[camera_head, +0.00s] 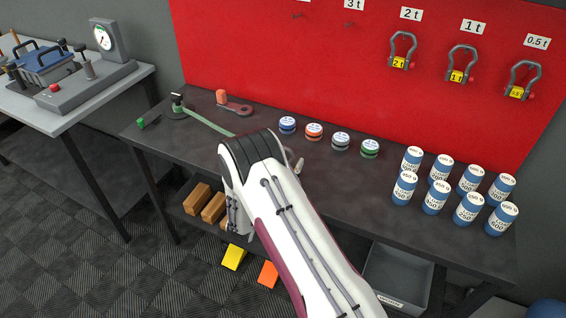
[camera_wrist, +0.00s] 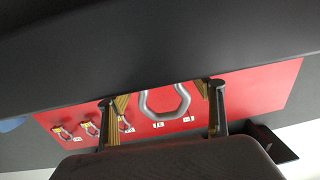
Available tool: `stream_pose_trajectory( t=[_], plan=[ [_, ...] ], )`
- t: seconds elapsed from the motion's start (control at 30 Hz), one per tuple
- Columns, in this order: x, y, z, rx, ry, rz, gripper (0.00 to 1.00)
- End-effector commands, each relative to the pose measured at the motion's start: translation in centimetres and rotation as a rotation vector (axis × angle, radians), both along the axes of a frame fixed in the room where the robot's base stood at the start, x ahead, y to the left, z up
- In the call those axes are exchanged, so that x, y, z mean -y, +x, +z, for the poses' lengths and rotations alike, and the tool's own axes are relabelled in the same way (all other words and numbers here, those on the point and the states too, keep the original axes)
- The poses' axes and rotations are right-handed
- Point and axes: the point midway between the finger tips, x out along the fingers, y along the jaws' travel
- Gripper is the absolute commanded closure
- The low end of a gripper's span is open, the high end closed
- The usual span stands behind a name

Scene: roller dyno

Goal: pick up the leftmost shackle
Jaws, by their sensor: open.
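Three grey bow shackles with yellow tags hang on the red board in the head view: the 2 t shackle (camera_head: 402,50) is leftmost of these, then the 1 t shackle (camera_head: 461,64) and the 0.5 t shackle (camera_head: 522,80). My gripper (camera_wrist: 163,97) is open in the wrist view; my arm hides it in the head view. A large grey shackle (camera_wrist: 146,105) shows between its fingers, in front of the board. I cannot tell whether they touch it. The three tagged shackles (camera_wrist: 92,128) show smaller, at the left of the wrist view.
The red board (camera_head: 250,50) has bare pegs at its upper left, one by the 3 t label. On the dark bench (camera_head: 330,185) stand several small round discs (camera_head: 314,131), several blue-and-white cylinders (camera_head: 435,200) and a green strap (camera_head: 207,122). A grey bin (camera_head: 398,275) sits below.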

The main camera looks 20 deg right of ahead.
Motion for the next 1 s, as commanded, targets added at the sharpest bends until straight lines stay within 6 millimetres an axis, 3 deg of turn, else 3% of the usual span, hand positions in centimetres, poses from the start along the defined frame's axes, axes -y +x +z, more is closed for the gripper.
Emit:
stream_pose_trajectory(
  t=[0.17,0.33,0.77,1.0],
  plan=[
    [0.0,0.0,0.0,0.000,0.000,0.000,0.36],
    [0.0,0.0,0.0,0.000,0.000,0.000,0.78],
    [0.0,0.0,0.3,0.001,0.000,0.000,0.78],
    [0.0,0.0,1.6,0.002,0.001,0.000,0.78]
  ],
)
